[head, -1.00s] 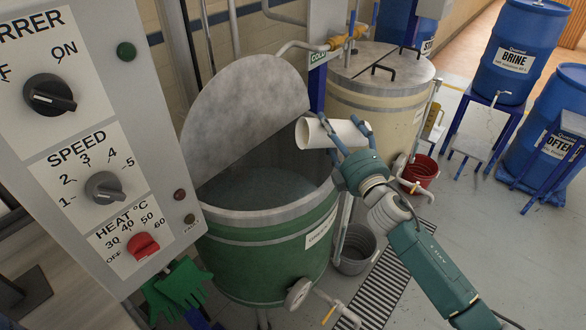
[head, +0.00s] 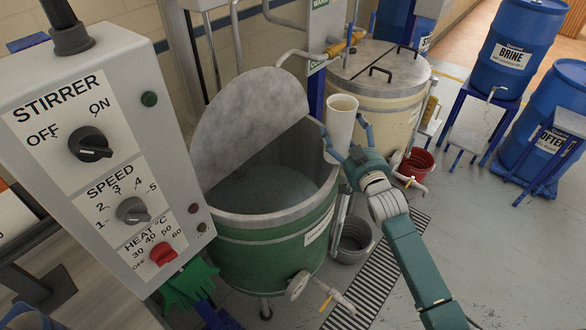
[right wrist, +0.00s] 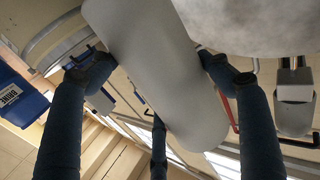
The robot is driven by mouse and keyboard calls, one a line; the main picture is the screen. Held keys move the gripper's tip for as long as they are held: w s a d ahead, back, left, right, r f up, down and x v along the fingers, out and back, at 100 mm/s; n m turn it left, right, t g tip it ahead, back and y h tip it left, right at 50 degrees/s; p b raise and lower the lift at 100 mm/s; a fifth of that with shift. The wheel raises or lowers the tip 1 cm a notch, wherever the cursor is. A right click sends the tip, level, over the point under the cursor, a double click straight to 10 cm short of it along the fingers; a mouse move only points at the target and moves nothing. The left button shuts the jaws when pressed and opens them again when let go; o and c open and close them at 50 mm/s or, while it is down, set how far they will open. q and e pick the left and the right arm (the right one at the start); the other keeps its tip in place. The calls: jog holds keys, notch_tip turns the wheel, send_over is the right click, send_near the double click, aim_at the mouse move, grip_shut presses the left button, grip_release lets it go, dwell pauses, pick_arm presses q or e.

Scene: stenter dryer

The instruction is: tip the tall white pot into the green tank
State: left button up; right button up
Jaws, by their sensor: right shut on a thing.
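The tall white pot (head: 341,124) is upright or nearly so, mouth up, at the right rim of the green tank in the head view. My right gripper (head: 345,140) is shut on its sides. In the right wrist view the pot (right wrist: 155,70) fills the middle, between my gripper's fingers (right wrist: 150,75). The green tank (head: 262,258) is open, with its grey half lid (head: 243,120) raised at the back and liquid (head: 262,188) inside. What the pot holds is hidden. My left gripper is out of view.
A control panel (head: 120,205) with knobs stands at the left. A cream tank (head: 375,95) with a closed lid is behind the pot. A grey bucket (head: 354,240) and a red bucket (head: 417,165) stand on the floor. Blue drums (head: 510,62) are at the right.

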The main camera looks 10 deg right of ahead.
aim_at(351, 122)
dwell(0.3)
notch_tip(351, 122, up, 5)
jog(key=p, duration=0.4)
jog(key=shift+r+p, duration=0.1)
jog(key=shift+p, duration=0.25)
